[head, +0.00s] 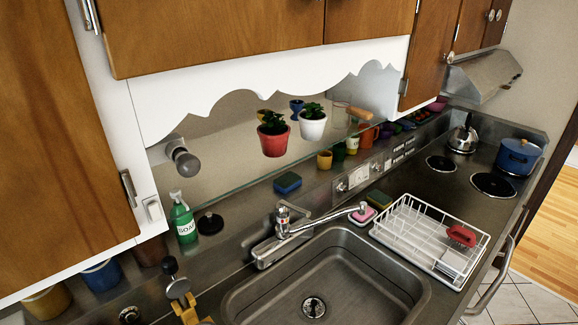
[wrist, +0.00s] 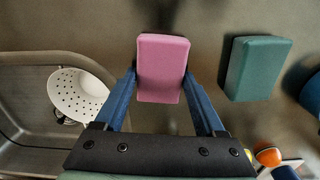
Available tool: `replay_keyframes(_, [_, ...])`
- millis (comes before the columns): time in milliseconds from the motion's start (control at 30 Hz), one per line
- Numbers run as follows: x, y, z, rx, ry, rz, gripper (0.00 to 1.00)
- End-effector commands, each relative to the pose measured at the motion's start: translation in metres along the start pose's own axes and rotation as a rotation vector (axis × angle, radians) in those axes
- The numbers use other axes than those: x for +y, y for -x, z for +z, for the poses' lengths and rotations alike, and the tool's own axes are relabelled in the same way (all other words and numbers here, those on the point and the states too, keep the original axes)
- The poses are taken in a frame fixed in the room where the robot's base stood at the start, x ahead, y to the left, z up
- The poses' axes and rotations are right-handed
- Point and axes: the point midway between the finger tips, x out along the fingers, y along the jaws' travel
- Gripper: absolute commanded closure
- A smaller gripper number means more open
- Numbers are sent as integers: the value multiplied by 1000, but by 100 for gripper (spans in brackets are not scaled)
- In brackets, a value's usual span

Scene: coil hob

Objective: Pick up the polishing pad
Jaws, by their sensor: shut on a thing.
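A pink, block-shaped pad (wrist: 163,55) with rounded edges is at the middle of the wrist view. My gripper (wrist: 160,76) has a blue finger against each side of it and is shut on it. The near part of the pad lies between the fingers and the far part sticks out past them. I cannot tell whether it is touching the counter beneath. My gripper does not clearly show in the head view. There, a small pink pad (head: 362,214) lies between the tap and the dish rack; I cannot tell whether it is the same one.
A green block (wrist: 257,68) lies right of the held pad, with a gap. A sink (wrist: 25,130) with a white perforated disc (wrist: 85,94) is to the left. The head view shows the sink (head: 260,300), tap (head: 283,221), dish rack (head: 405,228) and soap bottle (head: 182,220).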

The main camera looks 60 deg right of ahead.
Motion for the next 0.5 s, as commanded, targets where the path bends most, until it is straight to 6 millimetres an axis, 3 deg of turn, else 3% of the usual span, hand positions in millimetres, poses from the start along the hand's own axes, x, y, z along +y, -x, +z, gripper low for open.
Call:
replay_keyframes(33, [0, 0, 0, 0, 0, 0, 65])
replay_keyframes(133, [0, 0, 0, 0, 0, 0, 82])
replay_keyframes(367, [0, 1, 0, 1, 0, 0, 82])
replay_keyframes(500, [0, 11, -1, 3, 0, 1, 82])
